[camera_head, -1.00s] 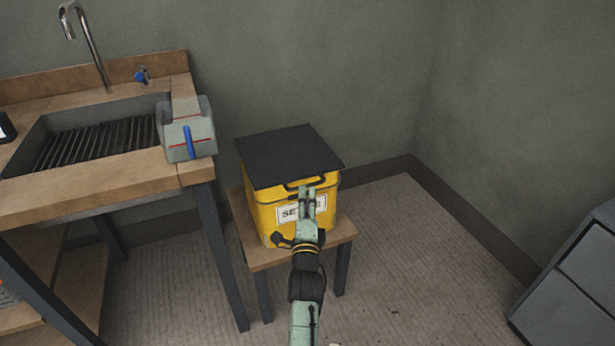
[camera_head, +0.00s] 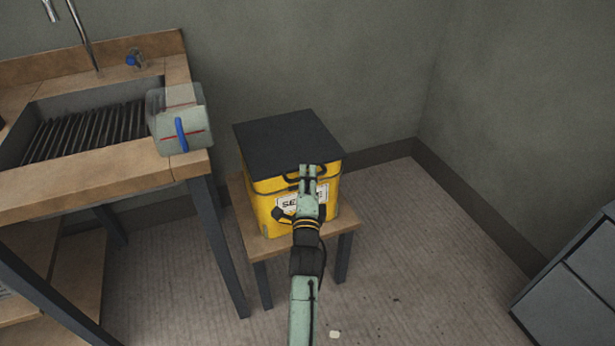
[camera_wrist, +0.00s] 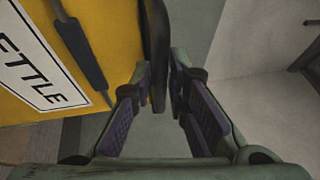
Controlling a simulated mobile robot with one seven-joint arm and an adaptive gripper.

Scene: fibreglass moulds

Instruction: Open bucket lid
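The yellow bucket (camera_head: 262,205) stands on a small wooden stool, its flat black lid (camera_head: 285,140) lying closed on top. A black loop handle (camera_head: 290,178) sits at the lid's front edge. My gripper (camera_head: 307,172) is at that handle, in front of the bucket and partly hiding the handle and the label. In the wrist view, my gripper (camera_wrist: 163,75) has its two purple-padded fingers apart, with a dark strip (camera_wrist: 156,40), apparently the handle, between their tips. Whether the pads touch it is unclear. The bucket's yellow wall (camera_wrist: 110,35) fills the left.
The stool (camera_head: 345,225) has little bare top around the bucket. A sink bench (camera_head: 95,180) stands to the left, with a grey-green container (camera_head: 190,130) on its corner. A grey drawer cabinet (camera_head: 570,270) is at the right. The floor between is mostly clear.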

